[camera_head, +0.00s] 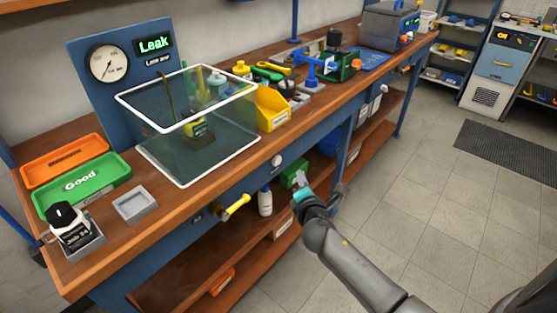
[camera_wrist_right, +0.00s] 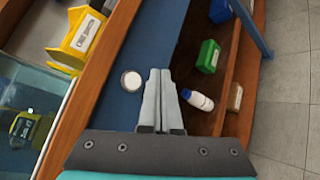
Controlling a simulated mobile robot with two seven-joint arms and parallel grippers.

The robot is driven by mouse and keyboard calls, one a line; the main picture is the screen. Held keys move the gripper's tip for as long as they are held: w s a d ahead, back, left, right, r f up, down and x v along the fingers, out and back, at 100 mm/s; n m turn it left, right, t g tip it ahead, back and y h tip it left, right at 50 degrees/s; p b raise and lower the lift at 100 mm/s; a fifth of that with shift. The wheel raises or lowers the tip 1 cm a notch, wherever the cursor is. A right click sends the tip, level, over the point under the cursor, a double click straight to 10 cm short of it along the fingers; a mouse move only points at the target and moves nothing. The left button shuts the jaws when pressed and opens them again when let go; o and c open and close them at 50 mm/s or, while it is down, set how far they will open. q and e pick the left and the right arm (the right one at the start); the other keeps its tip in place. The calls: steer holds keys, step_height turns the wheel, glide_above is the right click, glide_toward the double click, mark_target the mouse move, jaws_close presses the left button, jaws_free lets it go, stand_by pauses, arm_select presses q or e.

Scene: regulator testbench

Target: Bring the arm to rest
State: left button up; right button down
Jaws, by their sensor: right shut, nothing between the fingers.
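My right arm comes in from the lower right of the head view. Its gripper (camera_head: 300,182) is in front of the workbench's (camera_head: 235,193) front side, apart from anything on the benchtop. In the right wrist view the two fingers of my right gripper (camera_wrist_right: 160,72) are together with nothing between them. They point along the blue bench front, beside a round white knob (camera_wrist_right: 131,81). My left gripper does not show in either view.
A clear tank (camera_head: 190,186) stands on the bench, with a dark and yellow device (camera_head: 198,133) inside. A yellow valve handle (camera_head: 236,207) sticks out of the bench front. A white bottle (camera_head: 265,202) and green box (camera_head: 293,174) are on the lower shelf.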

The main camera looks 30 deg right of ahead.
stand_by(0.6)
